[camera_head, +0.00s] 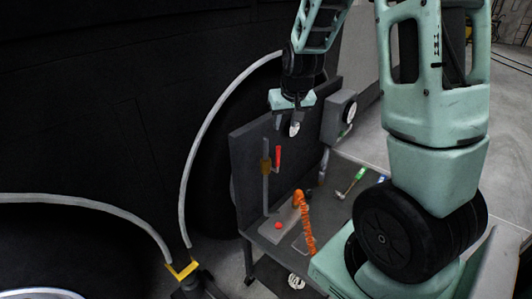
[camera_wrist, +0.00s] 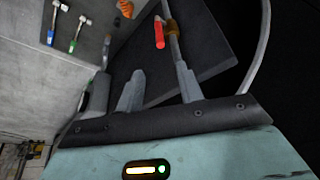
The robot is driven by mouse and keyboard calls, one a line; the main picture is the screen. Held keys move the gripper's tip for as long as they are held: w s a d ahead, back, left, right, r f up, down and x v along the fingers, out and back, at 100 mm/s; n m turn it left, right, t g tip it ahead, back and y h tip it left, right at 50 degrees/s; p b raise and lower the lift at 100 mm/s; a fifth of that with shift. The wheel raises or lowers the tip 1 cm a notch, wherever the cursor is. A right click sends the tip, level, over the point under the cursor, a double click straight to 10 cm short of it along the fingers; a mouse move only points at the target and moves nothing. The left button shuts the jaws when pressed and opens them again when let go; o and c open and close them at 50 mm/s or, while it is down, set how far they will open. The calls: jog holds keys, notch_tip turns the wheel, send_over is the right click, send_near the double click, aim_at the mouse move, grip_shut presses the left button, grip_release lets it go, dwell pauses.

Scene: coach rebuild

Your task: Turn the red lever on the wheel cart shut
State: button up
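The red lever (camera_head: 278,156) stands upright beside a brass valve body (camera_head: 265,167) on a grey vertical pipe (camera_head: 265,195), in front of the cart's dark panel (camera_head: 246,150). In the wrist view the red lever (camera_wrist: 159,34) lies roughly alongside the pipe, with the brass valve (camera_wrist: 172,27) next to it. My gripper (camera_head: 286,127) is above the lever in the head view, pointing down. In the wrist view my gripper (camera_wrist: 159,72) is open, with an empty gap between its fingers. The lever shows beyond the fingertips, apart from them.
An orange coiled hose (camera_head: 305,220) and a red knob (camera_head: 278,226) are on the cart top (camera_head: 270,238). A gauge box (camera_head: 340,117) is at the panel's right. Green- and blue-handled tools (camera_head: 352,182) lie farther right.

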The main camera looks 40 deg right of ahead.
aim_at(277, 153)
jog(key=p+x, duration=0.1)
jog(key=x, duration=1.5)
jog(key=shift+f, duration=0.3)
grip_shut()
